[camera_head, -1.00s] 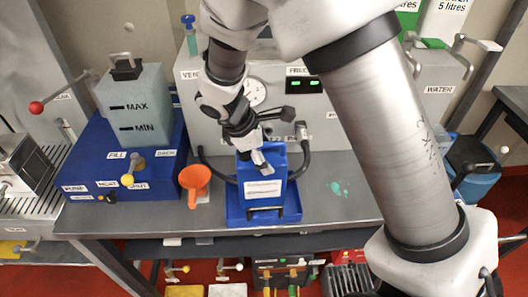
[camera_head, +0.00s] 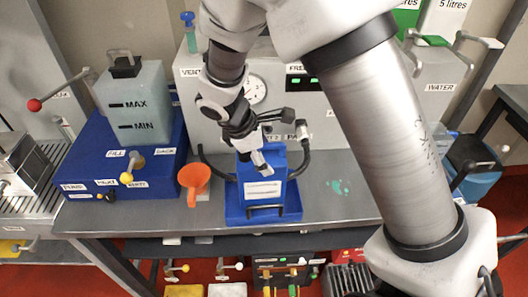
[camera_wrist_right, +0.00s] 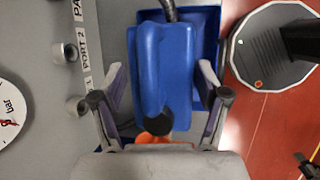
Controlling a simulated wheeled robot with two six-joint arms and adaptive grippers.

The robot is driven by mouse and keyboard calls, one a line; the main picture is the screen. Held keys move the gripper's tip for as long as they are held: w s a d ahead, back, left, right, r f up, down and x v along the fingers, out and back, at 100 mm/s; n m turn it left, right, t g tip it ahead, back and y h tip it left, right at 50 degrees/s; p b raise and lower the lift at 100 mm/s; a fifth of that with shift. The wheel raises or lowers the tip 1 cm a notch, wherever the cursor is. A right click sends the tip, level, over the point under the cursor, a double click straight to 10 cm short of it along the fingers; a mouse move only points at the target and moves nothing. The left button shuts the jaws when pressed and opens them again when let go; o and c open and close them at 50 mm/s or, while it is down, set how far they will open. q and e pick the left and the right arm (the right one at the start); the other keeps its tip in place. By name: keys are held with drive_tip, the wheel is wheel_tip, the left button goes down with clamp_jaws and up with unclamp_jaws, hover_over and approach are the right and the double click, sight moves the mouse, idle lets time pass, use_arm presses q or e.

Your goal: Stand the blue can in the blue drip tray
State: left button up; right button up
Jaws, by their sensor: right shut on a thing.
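The blue can (camera_head: 264,189) with a white label is upright over the blue drip tray (camera_head: 293,207) on the bench, within the tray's outline. I cannot tell whether its base touches the tray floor. My right gripper (camera_head: 262,167) reaches down to the top of the can and is shut on it. In the right wrist view the can (camera_wrist_right: 165,75) lies between the two fingers of the right gripper (camera_wrist_right: 163,100), with part of the tray (camera_wrist_right: 208,40) behind it. My left gripper is in no view.
An orange funnel (camera_head: 195,180) stands just left of the tray. A blue unit (camera_head: 85,165) with a grey MAX/MIN tank (camera_head: 137,105) is further left. A grey machine (camera_head: 200,95) with a gauge and black hoses is behind.

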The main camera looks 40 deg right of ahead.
drive_tip(key=o, duration=1.5)
drive_tip(key=shift+o, duration=0.4)
drive_tip(key=shift+s, duration=0.1)
